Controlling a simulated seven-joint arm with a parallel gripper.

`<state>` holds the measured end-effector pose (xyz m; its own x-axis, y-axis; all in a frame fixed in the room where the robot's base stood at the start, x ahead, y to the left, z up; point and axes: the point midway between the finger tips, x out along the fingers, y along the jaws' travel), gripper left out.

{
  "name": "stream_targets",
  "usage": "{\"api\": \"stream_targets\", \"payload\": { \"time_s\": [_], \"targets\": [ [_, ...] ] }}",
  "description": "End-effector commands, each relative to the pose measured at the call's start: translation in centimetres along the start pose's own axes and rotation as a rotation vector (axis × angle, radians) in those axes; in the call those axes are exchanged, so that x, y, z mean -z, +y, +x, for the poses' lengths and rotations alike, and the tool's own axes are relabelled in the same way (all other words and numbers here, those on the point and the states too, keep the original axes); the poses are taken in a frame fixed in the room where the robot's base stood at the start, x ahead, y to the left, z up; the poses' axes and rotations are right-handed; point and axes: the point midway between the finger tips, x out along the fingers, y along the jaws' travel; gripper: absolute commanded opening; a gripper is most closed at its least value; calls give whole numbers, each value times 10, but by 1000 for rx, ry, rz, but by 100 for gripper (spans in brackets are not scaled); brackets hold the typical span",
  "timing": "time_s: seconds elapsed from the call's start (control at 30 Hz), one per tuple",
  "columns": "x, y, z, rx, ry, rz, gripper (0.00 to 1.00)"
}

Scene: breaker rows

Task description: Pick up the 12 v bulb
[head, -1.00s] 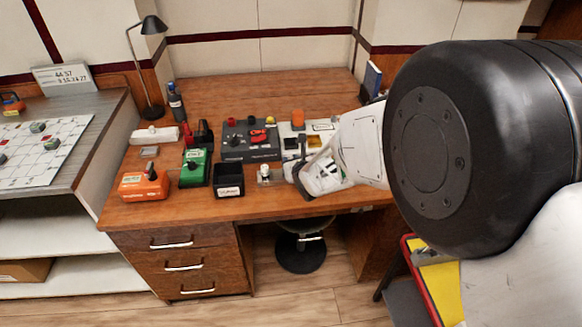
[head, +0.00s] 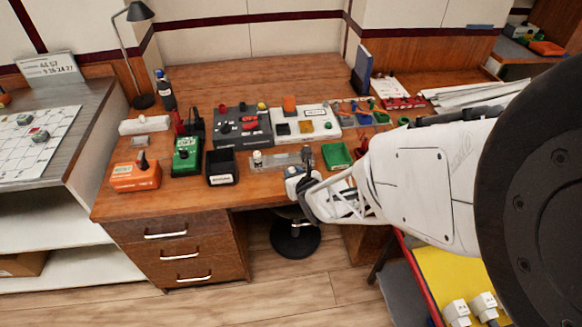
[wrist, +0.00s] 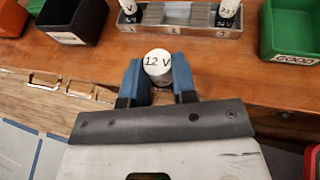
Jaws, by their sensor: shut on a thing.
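The 12 V bulb (wrist: 157,63) has a round white end marked "12 V", which faces the wrist camera. My gripper (wrist: 158,76) is shut on it, with one blue finger on each side. The lower part of the bulb is hidden. In the head view, my gripper (head: 298,181) is at the desk's front edge, just in front of the bulb rack (head: 280,161). The bulb in it is hard to make out there. The grey rack also shows in the wrist view (wrist: 195,28), with numbered places and other bulbs standing at 1 and 3.
A black bin (head: 222,168) stands left of the rack. A green bin (head: 337,156), labelled GOOD in the wrist view (wrist: 290,28), stands to its right. Grey and white panel boxes (head: 243,127) stand behind. Free desk surface lies at the back.

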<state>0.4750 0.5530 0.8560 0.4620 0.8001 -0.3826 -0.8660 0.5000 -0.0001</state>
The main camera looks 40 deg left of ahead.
Motion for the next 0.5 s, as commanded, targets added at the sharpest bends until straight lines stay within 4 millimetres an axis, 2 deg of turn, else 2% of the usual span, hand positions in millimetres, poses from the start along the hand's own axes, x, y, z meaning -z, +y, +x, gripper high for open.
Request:
{"api": "stream_targets", "payload": {
  "time_s": [0.2, 0.5],
  "targets": [
    [4, 3, -15, 0, 0, 0, 3],
    [6, 4, -20, 0, 0, 0, 3]
  ]
}}
